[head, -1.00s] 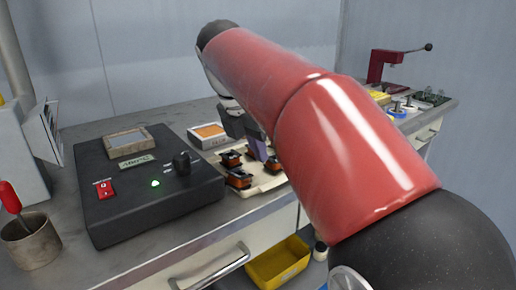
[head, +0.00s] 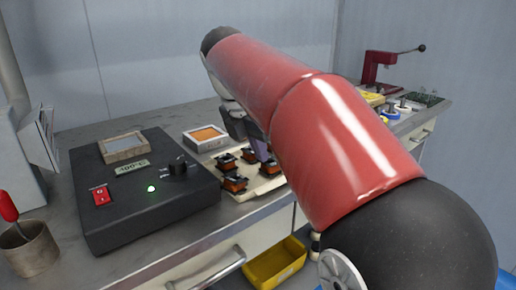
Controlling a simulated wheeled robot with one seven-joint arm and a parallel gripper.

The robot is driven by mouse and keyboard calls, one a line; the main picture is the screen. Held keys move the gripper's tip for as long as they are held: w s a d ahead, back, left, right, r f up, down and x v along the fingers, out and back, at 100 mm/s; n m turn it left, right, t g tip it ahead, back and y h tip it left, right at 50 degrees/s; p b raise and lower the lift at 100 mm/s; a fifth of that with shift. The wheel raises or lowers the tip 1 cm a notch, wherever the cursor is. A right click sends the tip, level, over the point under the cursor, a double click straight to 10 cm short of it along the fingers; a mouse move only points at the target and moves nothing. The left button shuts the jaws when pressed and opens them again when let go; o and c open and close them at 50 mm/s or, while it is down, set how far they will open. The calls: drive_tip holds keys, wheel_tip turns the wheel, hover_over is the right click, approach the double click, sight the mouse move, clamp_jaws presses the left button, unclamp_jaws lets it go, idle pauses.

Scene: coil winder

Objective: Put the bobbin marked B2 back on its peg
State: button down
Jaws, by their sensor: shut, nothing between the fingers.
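Several copper-wound bobbins with black flanges, such as the front one (head: 235,184) and the left one (head: 228,162), stand on a cream tray (head: 264,187) on the bench. No B2 mark is readable at this size, so I cannot tell which bobbin is B2. My gripper (head: 263,155) is low over the back right of the tray, close to the bobbins, shut and empty. My red arm hides part of the tray's right side and much of the gripper. I cannot make out a bare peg.
A black control box (head: 145,195) with a green light stands left of the tray. A framed orange pad (head: 206,137) lies behind it. A red lever press (head: 382,70) and spools (head: 402,106) stand far right. A yellow bin (head: 275,264) sits below the bench's front edge.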

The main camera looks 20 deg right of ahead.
drive_tip(key=shift+w+d+p, duration=0.35)
drive_tip(key=shift+w+d, duration=0.2)
drive_tip(key=shift+d, duration=0.2)
drive_tip(key=shift+w+d+p, duration=0.3)
drive_tip(key=shift+w+d, duration=0.25)
drive_tip(key=shift+d, duration=0.15)
idle(0.9)
drive_tip(key=shift+w+d, duration=0.85)
drive_tip(key=shift+d, duration=0.35)
drive_tip(key=shift+w+d, duration=0.85)
drive_tip(key=shift+d, duration=0.3)
idle(1.2)
drive_tip(key=shift+f, duration=0.4)
drive_tip(key=shift+r, duration=0.1)
idle(0.5)
drive_tip(key=shift+r, duration=0.7)
